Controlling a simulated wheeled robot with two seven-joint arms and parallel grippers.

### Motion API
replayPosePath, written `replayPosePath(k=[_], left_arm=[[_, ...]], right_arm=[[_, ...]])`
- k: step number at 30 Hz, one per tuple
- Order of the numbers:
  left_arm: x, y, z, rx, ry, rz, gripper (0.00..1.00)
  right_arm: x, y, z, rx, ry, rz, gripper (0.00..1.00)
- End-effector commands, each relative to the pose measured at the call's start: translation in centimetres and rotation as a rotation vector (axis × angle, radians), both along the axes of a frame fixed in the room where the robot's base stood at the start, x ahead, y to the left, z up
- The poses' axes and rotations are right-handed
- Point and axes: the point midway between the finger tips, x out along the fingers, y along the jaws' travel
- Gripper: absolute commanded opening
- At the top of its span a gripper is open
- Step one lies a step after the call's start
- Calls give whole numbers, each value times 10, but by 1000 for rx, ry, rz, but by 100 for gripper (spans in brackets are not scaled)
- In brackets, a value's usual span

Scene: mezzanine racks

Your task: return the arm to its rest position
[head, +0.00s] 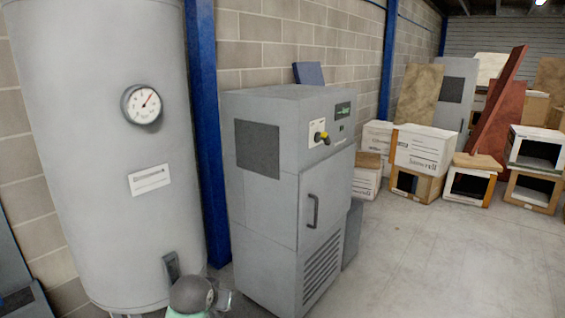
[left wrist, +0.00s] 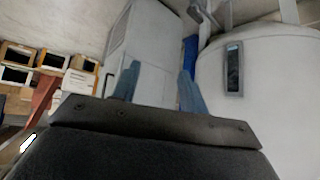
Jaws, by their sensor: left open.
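My left gripper (left wrist: 158,76) shows in the left wrist view with its two blue-grey fingers spread apart and nothing between them. Beyond the fingers are the grey cabinet (left wrist: 150,35) and, to the right, the pale tank (left wrist: 275,90). In the head view a rounded dark and pale green part of my arm (head: 190,294) shows at the bottom edge, in front of the tank's base. The gripper's fingers cannot be made out clearly there. My right gripper is in neither view.
In the head view the tall grey tank (head: 95,210) with a dial (head: 142,104) stands left of a blue post (head: 208,150). The grey cabinet (head: 265,215) has a yellow-black knob (head: 322,138). Boxes (head: 425,148) stand behind at right. The right floor (head: 450,260) is clear.

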Motion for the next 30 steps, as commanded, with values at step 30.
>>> replayPosePath(k=[30], left_arm=[[-336, -34, -179, -43, 447, -85, 44]], right_arm=[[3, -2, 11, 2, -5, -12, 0]])
